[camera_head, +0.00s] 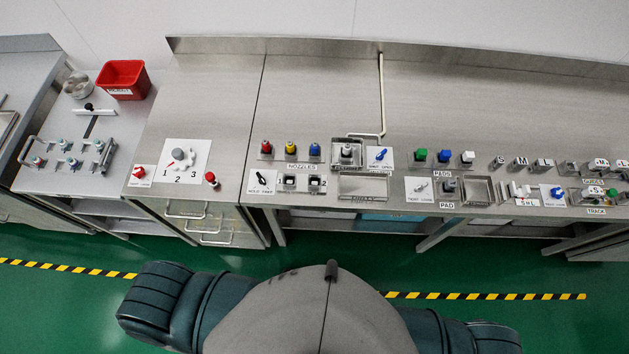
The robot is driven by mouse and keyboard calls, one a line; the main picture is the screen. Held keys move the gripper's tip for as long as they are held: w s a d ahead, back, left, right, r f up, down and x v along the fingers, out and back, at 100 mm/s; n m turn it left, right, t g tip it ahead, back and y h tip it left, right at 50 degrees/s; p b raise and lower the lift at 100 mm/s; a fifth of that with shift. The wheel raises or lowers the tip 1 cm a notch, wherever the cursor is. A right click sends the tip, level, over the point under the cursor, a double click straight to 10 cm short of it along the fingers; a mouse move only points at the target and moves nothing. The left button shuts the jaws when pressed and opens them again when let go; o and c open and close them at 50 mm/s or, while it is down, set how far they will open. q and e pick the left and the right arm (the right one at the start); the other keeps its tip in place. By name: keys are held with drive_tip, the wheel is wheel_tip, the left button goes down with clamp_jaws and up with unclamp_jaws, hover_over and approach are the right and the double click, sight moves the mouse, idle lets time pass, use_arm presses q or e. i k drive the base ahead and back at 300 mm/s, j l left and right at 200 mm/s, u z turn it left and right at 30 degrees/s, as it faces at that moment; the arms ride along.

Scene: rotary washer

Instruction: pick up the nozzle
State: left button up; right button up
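Three small nozzles stand in a row in dark holders on the steel counter: a red nozzle (265,147), a yellow nozzle (290,147) and a blue nozzle (314,150). A "NOZZLES" label (303,166) lies just in front of them. To their right, a white-topped fitting (347,150) sits in a square metal frame below a bent pipe (381,100). Neither of my grippers is in view.
In front of the nozzles are a "HOLD/FREE" switch plate (262,182) and small numbered stations (302,183). A dial plate (181,160) and red knob (210,178) lie left. Green, blue and white pads (444,156) stand right. The counter (310,100) behind the nozzles is clear.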

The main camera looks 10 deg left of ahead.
sight(347, 148)
drive_tip(key=l+u, duration=0.45)
drive_tip(key=k+l+u, duration=0.2)
drive_tip(key=l+u, duration=0.25)
drive_tip(key=k+l+u, duration=0.2)
drive_tip(key=l+u, duration=0.3)
drive_tip(key=j, duration=0.1)
